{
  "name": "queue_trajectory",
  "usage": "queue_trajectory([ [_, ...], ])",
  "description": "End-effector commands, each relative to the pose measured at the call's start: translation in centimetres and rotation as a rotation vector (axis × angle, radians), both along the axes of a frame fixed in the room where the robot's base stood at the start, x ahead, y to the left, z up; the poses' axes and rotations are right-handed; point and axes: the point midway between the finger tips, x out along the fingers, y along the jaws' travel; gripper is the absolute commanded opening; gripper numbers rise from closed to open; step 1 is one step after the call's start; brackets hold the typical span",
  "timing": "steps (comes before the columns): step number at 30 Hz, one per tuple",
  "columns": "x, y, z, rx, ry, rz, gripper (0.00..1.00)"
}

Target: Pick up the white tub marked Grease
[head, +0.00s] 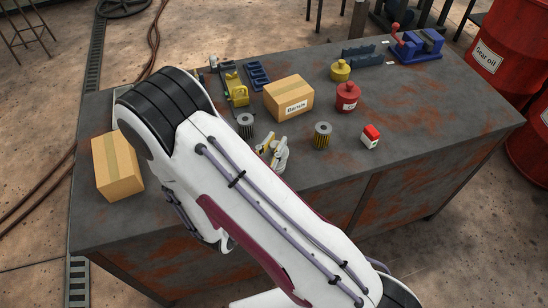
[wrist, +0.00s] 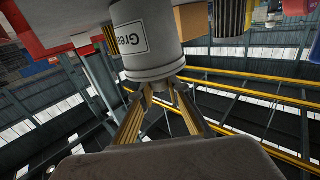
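The white tub (wrist: 146,44) fills the upper middle of the wrist view, with part of a label reading "Grea". My gripper (wrist: 163,88) shows there as two brass-coloured fingers meeting the tub's lower end. The fingertips are partly hidden at the tub's rim, and a narrow gap shows between the fingers. I cannot tell if they press on anything. In the head view, my gripper (head: 265,146) is small beside the end of my arm, low over the table front. A tub there cannot be clearly told from the white parts around the gripper.
On the table (head: 420,130), a dark ribbed cylinder (head: 245,125) and a brass one (head: 322,135) stand close by. Behind are a "Bands" box (head: 289,98) and a red canister (head: 347,97). A red-and-white box (head: 370,137) stands right; a plain carton (head: 117,166) stands left.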

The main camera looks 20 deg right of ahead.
Motion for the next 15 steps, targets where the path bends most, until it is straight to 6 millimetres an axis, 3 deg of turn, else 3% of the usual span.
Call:
queue_trajectory([
  [15,0.02,0.02,0.23,0.0,-0.001,0.0,0.0],
])
